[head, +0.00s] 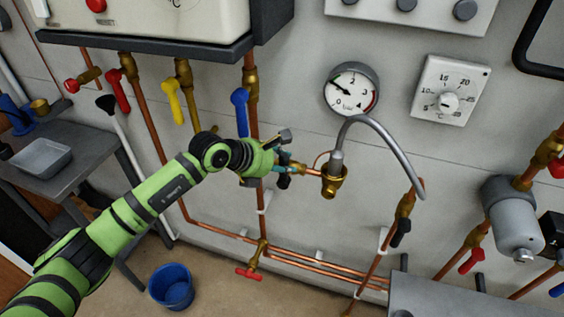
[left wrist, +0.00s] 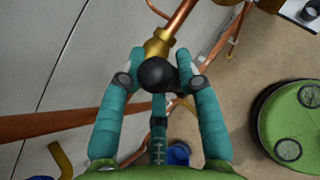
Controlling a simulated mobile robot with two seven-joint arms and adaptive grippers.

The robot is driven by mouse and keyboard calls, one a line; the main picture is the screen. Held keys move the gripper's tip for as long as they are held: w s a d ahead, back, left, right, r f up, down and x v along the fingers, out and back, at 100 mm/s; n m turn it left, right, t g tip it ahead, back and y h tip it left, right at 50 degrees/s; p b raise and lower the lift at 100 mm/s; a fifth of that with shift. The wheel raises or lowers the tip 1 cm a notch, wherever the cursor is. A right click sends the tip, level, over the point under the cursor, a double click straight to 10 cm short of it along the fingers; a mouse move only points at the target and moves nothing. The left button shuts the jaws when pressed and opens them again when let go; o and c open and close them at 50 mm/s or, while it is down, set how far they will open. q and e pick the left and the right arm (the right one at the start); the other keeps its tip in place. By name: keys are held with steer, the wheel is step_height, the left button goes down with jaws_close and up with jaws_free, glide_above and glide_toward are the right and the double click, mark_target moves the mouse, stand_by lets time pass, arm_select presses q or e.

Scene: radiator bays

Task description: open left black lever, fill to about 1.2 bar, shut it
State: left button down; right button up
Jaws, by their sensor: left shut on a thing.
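The left black lever (left wrist: 158,75) is between the teal fingers of my left gripper (left wrist: 161,62) in the left wrist view, with a brass valve body just beyond it. In the head view my left gripper (head: 286,167) is at this valve, left of the brass fitting (head: 332,182) where the grey braided hose (head: 384,137) begins. The fingers hide most of the lever there, so its exact angle is unclear. The other black lever (head: 401,233) hangs below the hose's right end. The round pressure gauge (head: 354,98) has its needle pointing up-left, around 1 bar. My right gripper is out of view.
A blue lever (head: 240,99) on a vertical copper pipe stands close above my left wrist. Yellow (head: 173,102) and red (head: 118,90) levers hang further left. A thermostat dial (head: 448,101) is right of the gauge. A blue bucket (head: 171,287) stands on the floor.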

arm_select(q)
steer(key=c, duration=0.8)
jaws_free()
steer(key=shift+d, duration=0.15)
steer(key=shift+c, duration=0.2)
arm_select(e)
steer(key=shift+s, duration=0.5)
arm_select(q)
steer(key=shift+s+a+r, duration=0.1)
steer(key=shift+a+r, duration=0.05)
steer(key=shift+a, duration=0.1)
steer(key=v, duration=1.1)
steer(key=shift+a, duration=0.15)
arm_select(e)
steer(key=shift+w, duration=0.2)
arm_select(q)
steer(key=shift+s+r, duration=0.1)
steer(key=shift+s, duration=0.05)
